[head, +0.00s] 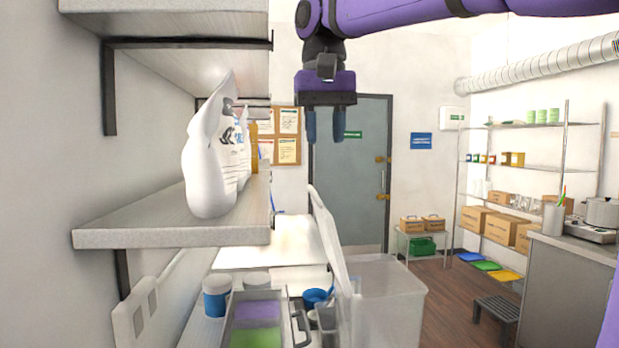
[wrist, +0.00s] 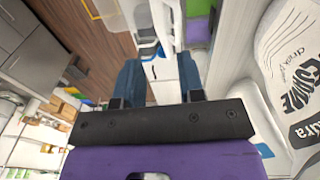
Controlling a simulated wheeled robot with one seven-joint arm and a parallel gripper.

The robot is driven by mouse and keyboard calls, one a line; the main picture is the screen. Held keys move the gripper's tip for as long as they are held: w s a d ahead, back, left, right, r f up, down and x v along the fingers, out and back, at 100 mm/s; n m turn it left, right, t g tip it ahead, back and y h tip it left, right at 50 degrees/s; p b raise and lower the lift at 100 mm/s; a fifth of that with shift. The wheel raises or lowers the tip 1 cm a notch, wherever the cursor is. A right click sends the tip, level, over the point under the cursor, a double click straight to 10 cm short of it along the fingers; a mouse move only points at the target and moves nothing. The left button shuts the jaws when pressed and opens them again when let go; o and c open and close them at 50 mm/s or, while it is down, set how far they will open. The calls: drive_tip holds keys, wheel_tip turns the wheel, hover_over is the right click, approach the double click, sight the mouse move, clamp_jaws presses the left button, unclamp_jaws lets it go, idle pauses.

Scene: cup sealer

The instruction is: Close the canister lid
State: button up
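The canister (head: 392,296) is a translucent whitish bin on the counter at the lower centre of the head view. Its lid (head: 331,238) stands up nearly vertical along the canister's left side, so the lid is open. My gripper (head: 325,138) hangs above and behind the lid in the picture, pointing down, with its two blue fingers apart and nothing between them. The fingers also show in the wrist view (wrist: 158,78), spread with a clear gap. The gripper does not touch the lid. The canister's lower part is cut off by the frame.
A wall shelf (head: 170,230) holding white bags (head: 208,155) juts out at left. A counter (head: 575,285) with a pot stands at right.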

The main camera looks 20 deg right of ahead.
sight(310, 186)
wheel_tip(310, 186, up, 2)
drive_tip(key=w+a+r, duration=0.1)
drive_tip(key=w+a, duration=0.2)
drive_tip(key=shift+m+g+h, duration=0.3)
drive_tip(key=shift+m, duration=0.1)
drive_tip(key=f, duration=0.3)
drive_tip(key=d+f, duration=0.1)
drive_tip(key=f, duration=0.7)
drive_tip(key=shift+s+d, duration=0.15)
drive_tip(key=shift+s, duration=0.1)
drive_tip(key=shift+c, duration=0.5)
clamp_jaws()
